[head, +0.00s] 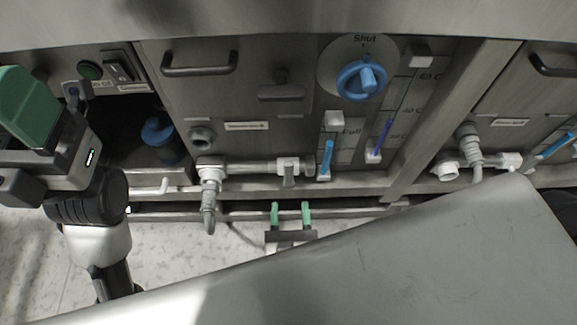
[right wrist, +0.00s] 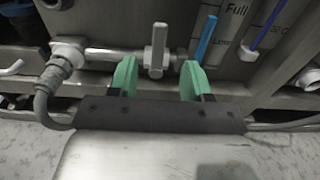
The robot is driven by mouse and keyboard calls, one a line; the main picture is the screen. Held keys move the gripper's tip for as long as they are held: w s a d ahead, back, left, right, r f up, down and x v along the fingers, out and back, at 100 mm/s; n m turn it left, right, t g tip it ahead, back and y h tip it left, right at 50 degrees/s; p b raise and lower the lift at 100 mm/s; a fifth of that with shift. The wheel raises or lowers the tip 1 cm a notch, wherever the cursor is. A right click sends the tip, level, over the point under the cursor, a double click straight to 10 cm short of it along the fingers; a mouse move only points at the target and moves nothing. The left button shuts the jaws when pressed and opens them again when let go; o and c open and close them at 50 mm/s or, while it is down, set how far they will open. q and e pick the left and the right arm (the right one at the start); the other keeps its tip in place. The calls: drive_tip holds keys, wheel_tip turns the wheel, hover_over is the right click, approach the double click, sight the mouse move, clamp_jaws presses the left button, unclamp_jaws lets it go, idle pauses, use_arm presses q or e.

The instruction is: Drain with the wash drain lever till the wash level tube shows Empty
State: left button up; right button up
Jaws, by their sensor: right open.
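The wash drain lever (head: 289,174) is a small grey handle on a horizontal pipe, set crosswise to the pipe. In the right wrist view the lever (right wrist: 158,46) stands ahead of my right gripper, in line with the gap between its fingers. My right gripper (head: 290,214) has green fingertips, open and empty, just below the lever in the head view. The wash level tube (head: 327,157) holds a blue column whose top is near the Full mark; it also shows in the right wrist view (right wrist: 206,38). My left gripper (head: 35,120) is at the left edge, its opening unclear.
A blue dial (head: 361,80) marked Shut is above the tube. A second tube (head: 380,138) with a darker blue column stands to its right. A hose elbow (head: 209,190) hangs left of the lever. A large grey surface (head: 380,265) fills the lower right.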

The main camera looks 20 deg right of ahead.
sight(289, 169)
drive_tip(key=b+x, duration=0.1)
drive_tip(key=x, duration=0.9)
drive_tip(key=shift+w+d+b, duration=0.1)
drive_tip(key=shift+w+b, duration=0.2)
drive_tip(key=shift+b, duration=0.1)
clamp_jaws()
